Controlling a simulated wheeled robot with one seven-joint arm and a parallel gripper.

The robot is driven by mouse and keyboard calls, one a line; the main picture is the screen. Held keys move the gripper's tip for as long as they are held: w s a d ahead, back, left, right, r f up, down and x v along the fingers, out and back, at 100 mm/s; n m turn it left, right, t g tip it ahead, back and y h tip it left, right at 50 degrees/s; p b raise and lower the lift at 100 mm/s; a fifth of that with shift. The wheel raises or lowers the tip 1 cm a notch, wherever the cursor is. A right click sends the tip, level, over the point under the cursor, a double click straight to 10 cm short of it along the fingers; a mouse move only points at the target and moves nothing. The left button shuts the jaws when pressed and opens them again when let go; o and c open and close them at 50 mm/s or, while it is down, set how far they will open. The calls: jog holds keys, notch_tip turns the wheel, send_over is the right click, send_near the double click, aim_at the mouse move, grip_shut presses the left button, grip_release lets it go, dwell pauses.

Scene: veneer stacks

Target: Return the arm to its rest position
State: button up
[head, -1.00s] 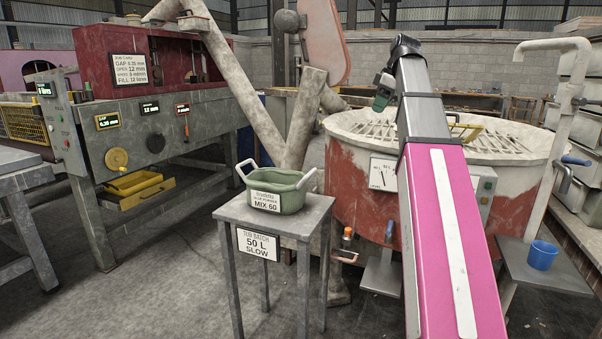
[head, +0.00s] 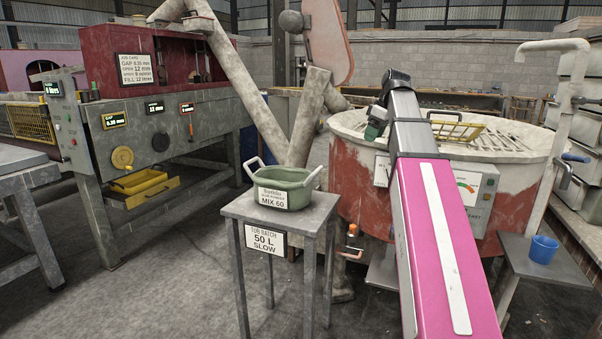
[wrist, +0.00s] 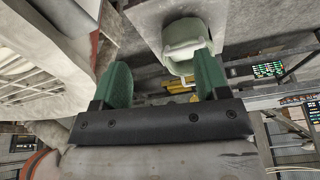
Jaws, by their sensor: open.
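My arm (head: 440,230), with its pink and grey links, reaches up and forward from the lower right of the head view. Its far end is in front of the large red and white tub (head: 350,160). My gripper (wrist: 160,75) shows in the wrist view as two green fingers spread apart, with nothing between them. In the head view only a small green part of it (head: 376,124) shows beside the arm; the fingertips are hidden there. The green handled tub (head: 284,190) stands on a small grey table, apart from my gripper. It also shows in the wrist view (wrist: 183,42).
The small grey table (head: 235,207) carries a "50 L SLOW" card. A grey machine (head: 85,150) with dials stands left. A yellow wire basket (head: 457,131) sits on the large tub's grated top. A blue cup (head: 543,249) stands on a side shelf at right. Floor at left is clear.

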notch_tip(320, 180, down, 17)
jog(key=a+m, duration=0.2)
jog(key=m, duration=0.1)
jog(key=s+a+f+m+h, duration=0.1)
jog(key=s+f+m, duration=0.1)
jog(key=s+f, duration=0.4)
jog(key=s+a+f+m+g+h, duration=0.1)
jog(key=s+f+m, duration=0.2)
jog(key=f, duration=1.4)
jog(key=s+a+f+m+h, duration=0.1)
jog(key=s+f+m, duration=0.2)
jog(key=s+f, duration=0.5)
notch_tip(320, 180, down, 4)
jog(key=shift+s+a+f+g, duration=0.15)
jog(key=shift+s+g, duration=0.2)
jog(key=shift+g, duration=0.05)
